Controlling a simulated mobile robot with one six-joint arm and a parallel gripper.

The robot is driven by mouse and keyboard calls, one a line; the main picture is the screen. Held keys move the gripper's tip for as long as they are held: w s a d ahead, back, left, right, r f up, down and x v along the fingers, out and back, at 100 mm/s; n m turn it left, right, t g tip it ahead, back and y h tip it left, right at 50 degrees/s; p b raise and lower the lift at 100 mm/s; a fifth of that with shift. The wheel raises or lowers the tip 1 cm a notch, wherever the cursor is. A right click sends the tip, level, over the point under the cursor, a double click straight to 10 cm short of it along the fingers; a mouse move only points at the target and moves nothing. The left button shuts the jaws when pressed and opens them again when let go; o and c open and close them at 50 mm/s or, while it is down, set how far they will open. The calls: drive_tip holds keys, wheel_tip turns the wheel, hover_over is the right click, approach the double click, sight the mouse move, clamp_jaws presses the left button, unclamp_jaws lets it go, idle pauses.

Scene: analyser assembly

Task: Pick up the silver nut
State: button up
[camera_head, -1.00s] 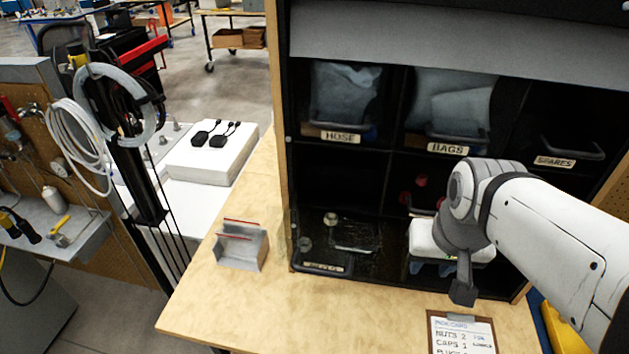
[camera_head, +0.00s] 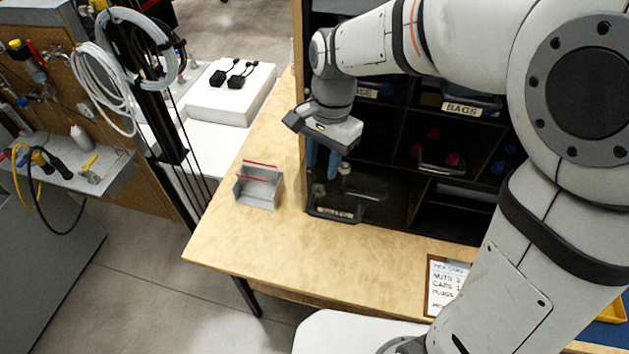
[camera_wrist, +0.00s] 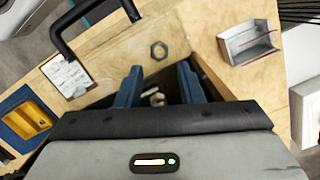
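My gripper (camera_head: 322,160) hangs at the front of the lower left shelf compartment. Its two blue fingers point down, and in the wrist view (camera_wrist: 160,68) they are apart with nothing gripped. Small silver nuts (camera_wrist: 155,98) lie in the dark bin, seen between and behind the fingers. The labelled bin (camera_head: 335,213) is partly hidden by my gripper.
A small grey open tray (camera_head: 259,187) stands on the wooden table left of the shelf. A clipboard list (camera_head: 446,287) lies at the right. Red caps (camera_head: 452,159) sit in the neighbouring compartment. Shelf walls flank my gripper; the table front is clear.

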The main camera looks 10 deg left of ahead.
drive_tip(key=f, duration=0.5)
drive_tip(key=shift+s+a+f+p, duration=0.2)
drive_tip(key=shift+s+f+p, duration=0.1)
drive_tip(key=shift+s+f, duration=0.1)
clamp_jaws()
